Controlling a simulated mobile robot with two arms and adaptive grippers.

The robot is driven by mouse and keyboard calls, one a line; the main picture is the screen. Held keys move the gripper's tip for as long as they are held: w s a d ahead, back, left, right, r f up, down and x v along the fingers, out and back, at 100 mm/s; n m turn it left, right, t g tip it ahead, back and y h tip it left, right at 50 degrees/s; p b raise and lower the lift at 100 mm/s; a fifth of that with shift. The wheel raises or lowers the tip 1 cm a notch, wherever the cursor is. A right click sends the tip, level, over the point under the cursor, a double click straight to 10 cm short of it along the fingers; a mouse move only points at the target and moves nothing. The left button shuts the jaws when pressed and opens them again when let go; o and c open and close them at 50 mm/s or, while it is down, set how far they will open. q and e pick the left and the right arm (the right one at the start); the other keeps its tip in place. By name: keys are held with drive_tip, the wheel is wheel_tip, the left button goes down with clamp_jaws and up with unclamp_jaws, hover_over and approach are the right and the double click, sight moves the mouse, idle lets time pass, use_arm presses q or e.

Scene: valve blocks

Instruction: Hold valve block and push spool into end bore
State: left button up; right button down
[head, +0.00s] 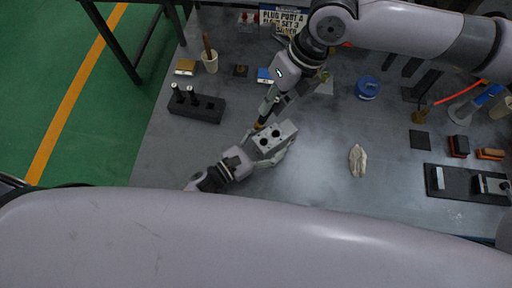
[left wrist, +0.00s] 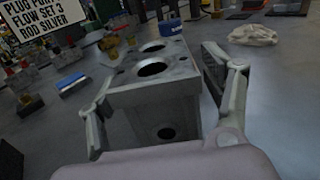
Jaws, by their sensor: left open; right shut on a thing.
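The grey valve block (head: 283,143) stands on the table in the middle of the head view. In the left wrist view the block (left wrist: 155,98) shows two dark round bores on top and one low in its near face. My left gripper (head: 262,152) is open, with one finger on each side of the block; gaps show between block and fingers in the left wrist view (left wrist: 165,110). My right gripper (head: 265,115) points down at the block's upper-left side and is shut on a small thin part, probably a spool, mostly hidden. Whether that part touches the block cannot be told.
A black rack (head: 205,108) with two white-topped pins stands to the left. A sign (head: 283,20), a cup (head: 210,62) and a blue round container (head: 367,88) stand further back. A crumpled cloth (head: 357,160) and a dark tray (head: 462,188) lie to the right.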

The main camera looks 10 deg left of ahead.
use_arm(q)
drive_tip(key=shift+w+d, duration=0.4)
drive_tip(key=shift+w, duration=0.05)
drive_tip(key=shift+c, duration=0.5)
clamp_jaws()
idle(0.3)
